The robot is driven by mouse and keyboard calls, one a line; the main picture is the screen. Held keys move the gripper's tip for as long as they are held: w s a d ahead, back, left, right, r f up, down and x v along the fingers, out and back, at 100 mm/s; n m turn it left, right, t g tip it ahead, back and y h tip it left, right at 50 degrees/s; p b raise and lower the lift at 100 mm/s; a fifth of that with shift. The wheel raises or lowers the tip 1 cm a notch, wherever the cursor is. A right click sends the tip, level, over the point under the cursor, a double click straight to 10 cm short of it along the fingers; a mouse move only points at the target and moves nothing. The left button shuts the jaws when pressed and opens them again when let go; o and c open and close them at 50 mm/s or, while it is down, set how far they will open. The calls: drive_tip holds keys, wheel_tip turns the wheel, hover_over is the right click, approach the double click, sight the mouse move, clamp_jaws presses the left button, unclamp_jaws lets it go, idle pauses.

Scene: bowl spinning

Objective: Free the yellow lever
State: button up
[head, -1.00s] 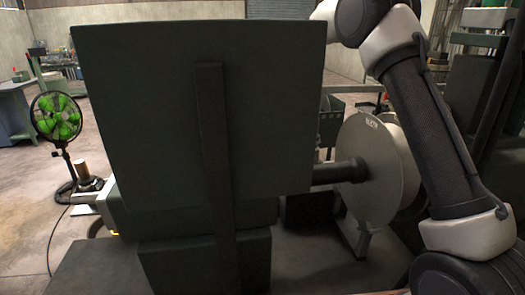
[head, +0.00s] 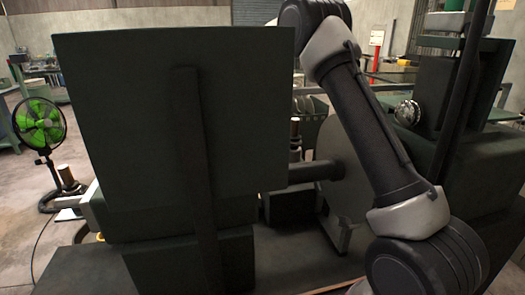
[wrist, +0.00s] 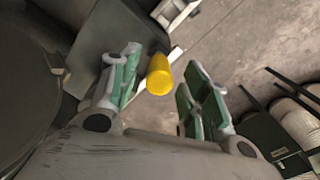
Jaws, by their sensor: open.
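The yellow lever (wrist: 160,75) shows in the wrist view as a short rounded yellow grip, with a pale bar running behind it. My gripper (wrist: 164,62) is open, with a green-padded finger on each side of the lever. The lever's grip appears between the fingers, with a visible gap to the right finger; whether the left finger touches it or how deep it sits, I cannot tell. In the head view neither the lever nor my gripper can be made out; my arm reaches away behind the machine.
A large dark panel (head: 120,120) blocks much of the head view. A grey disc (head: 345,165) on a dark shaft (head: 315,171) stands right of it, partly behind my arm. A green fan (head: 40,122) stands at far left. Open concrete floor (wrist: 225,50) shows in the wrist view.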

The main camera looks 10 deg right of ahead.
drive_tip(key=shift+f, duration=1.25)
drive_tip(key=shift+c, duration=0.3)
clamp_jaws()
drive_tip(key=shift+d+y, duration=0.7)
drive_tip(key=shift+o, duration=0.3)
unclamp_jaws()
